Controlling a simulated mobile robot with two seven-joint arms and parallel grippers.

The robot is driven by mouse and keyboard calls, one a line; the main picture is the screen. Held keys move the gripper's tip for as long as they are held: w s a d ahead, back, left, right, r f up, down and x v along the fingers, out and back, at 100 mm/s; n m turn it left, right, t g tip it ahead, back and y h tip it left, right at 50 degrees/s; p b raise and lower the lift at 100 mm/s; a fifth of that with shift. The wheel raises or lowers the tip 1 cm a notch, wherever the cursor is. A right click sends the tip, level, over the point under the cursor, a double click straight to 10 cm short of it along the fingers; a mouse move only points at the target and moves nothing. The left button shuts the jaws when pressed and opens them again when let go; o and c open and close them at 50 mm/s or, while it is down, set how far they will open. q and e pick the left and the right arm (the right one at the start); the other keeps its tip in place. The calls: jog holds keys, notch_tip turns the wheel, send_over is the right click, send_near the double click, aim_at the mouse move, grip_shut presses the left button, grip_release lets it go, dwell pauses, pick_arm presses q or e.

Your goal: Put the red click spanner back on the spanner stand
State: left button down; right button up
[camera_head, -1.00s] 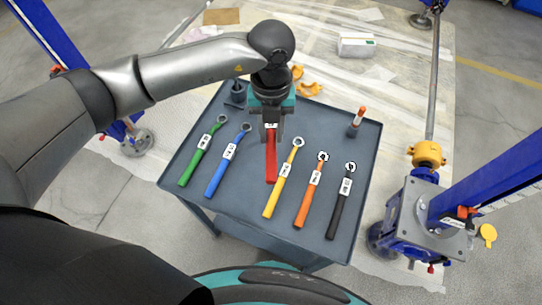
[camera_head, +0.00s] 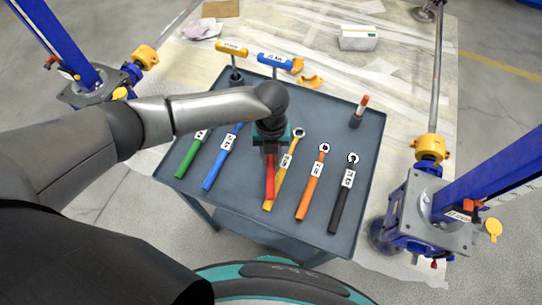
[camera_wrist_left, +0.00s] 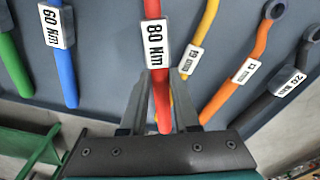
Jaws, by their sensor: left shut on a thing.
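The red click spanner (camera_head: 270,178) is held in my left gripper (camera_head: 269,150) over the grey spanner stand (camera_head: 255,222), between the blue and yellow spanners. In the left wrist view the red spanner (camera_wrist_left: 160,85) shows its white "80 Nm" label, and its handle runs between the fingers of the left gripper (camera_wrist_left: 156,100), which is shut on it. The arm and gripper hide the spanner's head in the head view. I cannot tell whether the spanner touches the top. My right gripper is not in view.
Green (camera_head: 190,158), blue (camera_head: 217,168), yellow (camera_head: 279,185), orange (camera_head: 310,188) and black (camera_head: 341,197) spanners lie on the stand close by. Yellow (camera_head: 232,50) and blue (camera_head: 274,62) T-handled tools stand at its back edge. An orange-tipped tool (camera_head: 360,108) stands back right.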

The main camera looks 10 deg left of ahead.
aim_at(271, 156)
pick_arm(q)
jog(key=shift+f+b, duration=0.45)
jog(key=shift+f, duration=0.1)
jog(key=c, duration=0.7)
grip_release()
jog(key=shift+s+f, duration=0.1)
jog(key=shift+s, duration=0.1)
jog(key=shift+o, duration=0.3)
jog(key=shift+s, duration=0.1)
jog(key=shift+d+r+p, duration=0.1)
jog(key=shift+r+p, duration=0.45)
notch_tip(271, 156, up, 12)
jog(key=w+p, duration=0.1)
jog(key=p, duration=0.1)
jog(key=shift+w+r, duration=0.15)
